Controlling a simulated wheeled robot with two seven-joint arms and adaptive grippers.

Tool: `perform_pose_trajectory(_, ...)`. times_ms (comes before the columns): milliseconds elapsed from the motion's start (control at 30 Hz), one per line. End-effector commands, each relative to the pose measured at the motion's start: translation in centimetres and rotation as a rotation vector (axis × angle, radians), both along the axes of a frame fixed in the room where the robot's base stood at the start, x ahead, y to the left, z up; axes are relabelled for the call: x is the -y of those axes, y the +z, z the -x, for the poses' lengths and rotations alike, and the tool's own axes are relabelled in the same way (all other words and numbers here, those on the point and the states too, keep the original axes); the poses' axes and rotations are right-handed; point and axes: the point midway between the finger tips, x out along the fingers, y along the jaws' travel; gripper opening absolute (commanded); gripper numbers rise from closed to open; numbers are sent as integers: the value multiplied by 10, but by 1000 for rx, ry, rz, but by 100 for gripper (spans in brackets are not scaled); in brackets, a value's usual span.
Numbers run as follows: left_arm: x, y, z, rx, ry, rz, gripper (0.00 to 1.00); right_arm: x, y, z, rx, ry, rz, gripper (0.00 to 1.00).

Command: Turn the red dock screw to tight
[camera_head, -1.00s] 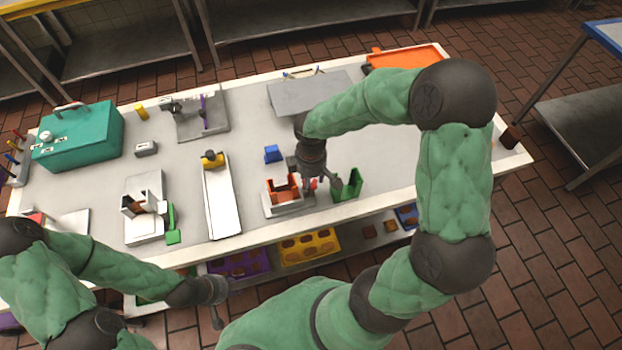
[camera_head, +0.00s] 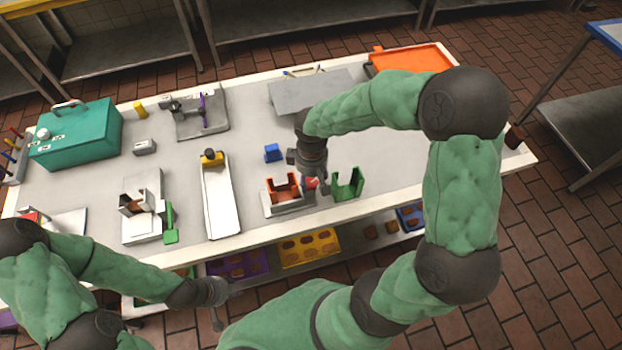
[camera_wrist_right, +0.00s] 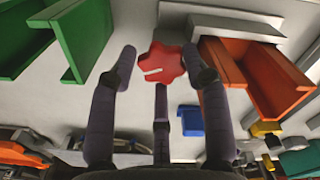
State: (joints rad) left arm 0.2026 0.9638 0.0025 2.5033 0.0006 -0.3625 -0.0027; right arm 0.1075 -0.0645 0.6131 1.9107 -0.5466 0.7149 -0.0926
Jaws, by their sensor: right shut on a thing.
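The red dock screw (camera_head: 312,183) is a lobed knob at the right side of the grey dock (camera_head: 290,207), beside the orange holder (camera_head: 272,191). In the right wrist view the screw (camera_wrist_right: 165,58) has a white mark pointing left, and the dock (camera_wrist_right: 232,22) is behind it. My right gripper (camera_head: 319,188) is at the screw, its dark fingers around it in the right wrist view (camera_wrist_right: 161,72). It is shut on the screw. My left gripper (camera_head: 216,303) hangs near the table's front edge, away from the screw; its finger opening is unclear.
A green holder (camera_head: 348,187) stands just right of my right gripper. A small blue block (camera_head: 273,152) is behind the dock. A white tray (camera_head: 218,205) with a yellow piece lies to the left. A grey plate (camera_head: 310,93) lies at the back. The table's right part is clear.

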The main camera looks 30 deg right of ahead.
Motion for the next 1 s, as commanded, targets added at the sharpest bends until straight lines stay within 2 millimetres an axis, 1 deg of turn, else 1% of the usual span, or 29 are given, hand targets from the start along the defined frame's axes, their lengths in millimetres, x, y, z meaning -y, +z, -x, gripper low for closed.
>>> perform_pose_trajectory(33, 0, -2, 0, 0, 0, 0, 40, -1, -5, 6, -17, -24, 0, 15)
perform_pose_trajectory(300, 0, -6, 0, 0, 0, 0, 40, -2, -5, 7, -21, -121, 1, 15)
perform_pose_trajectory(800, 0, -6, 0, 0, 0, 0, 40, -2, -6, 8, -25, -141, 0, 15)
perform_pose_trajectory(833, 0, -6, 0, 0, 0, 0, 40, -2, -6, 8, -25, -141, 0, 56)
perform_pose_trajectory(867, 0, -6, 0, 0, 0, 0, 40, -3, -6, 8, -25, -141, 0, 65)
perform_pose_trajectory(900, 0, -6, 0, 0, 0, 0, 40, -2, -5, 8, -23, -141, 0, 69)
perform_pose_trajectory(1000, 0, -6, 0, 0, 0, 0, 40, -2, -4, 6, -18, -142, 0, 69)
